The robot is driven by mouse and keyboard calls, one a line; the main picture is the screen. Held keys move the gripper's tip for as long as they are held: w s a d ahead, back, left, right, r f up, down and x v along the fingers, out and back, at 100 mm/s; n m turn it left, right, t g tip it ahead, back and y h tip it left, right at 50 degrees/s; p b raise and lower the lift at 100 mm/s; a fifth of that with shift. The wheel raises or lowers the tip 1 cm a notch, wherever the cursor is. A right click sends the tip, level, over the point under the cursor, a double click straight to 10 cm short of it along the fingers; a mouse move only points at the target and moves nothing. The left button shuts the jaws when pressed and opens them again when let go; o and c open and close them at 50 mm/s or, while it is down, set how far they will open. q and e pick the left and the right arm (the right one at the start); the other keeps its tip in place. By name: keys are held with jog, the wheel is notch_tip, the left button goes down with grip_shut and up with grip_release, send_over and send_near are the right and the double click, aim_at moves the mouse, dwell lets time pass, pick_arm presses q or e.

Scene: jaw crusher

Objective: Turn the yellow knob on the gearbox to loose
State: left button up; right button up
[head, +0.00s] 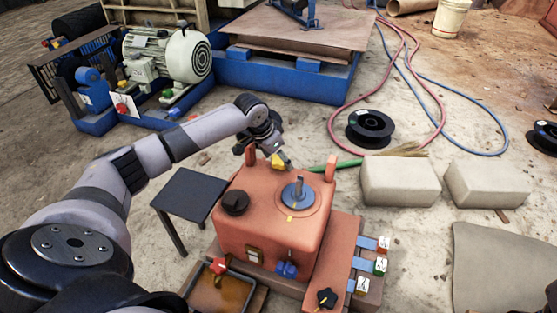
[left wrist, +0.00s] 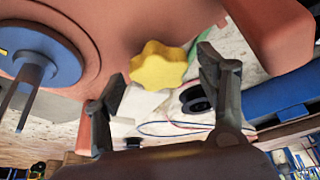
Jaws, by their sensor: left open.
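The orange gearbox (head: 258,238) stands at the lower middle of the head view. Its yellow knob (head: 277,163) is at the far edge of its top, partly covered by my left gripper (head: 268,153). In the left wrist view the yellow lobed knob (left wrist: 159,66) shows beside the orange housing (left wrist: 125,25). My left gripper (left wrist: 163,98) is open, with one finger to each side of the knob's place in the picture. The knob appears beyond the fingertips; I see no contact. Its setting cannot be read. My right gripper is not in view.
The gearbox top also carries a blue disc with a handle (head: 298,195), a black cap (head: 235,202) and upright orange lugs (head: 330,167). A small black table (head: 190,195) stands left. Tagged blue tabs (head: 365,264) stick out right. Concrete blocks (head: 400,182) lie farther right.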

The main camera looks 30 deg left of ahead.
pick_arm(q)
jog(key=shift+c, duration=0.3)
jog(key=c, duration=1.1)
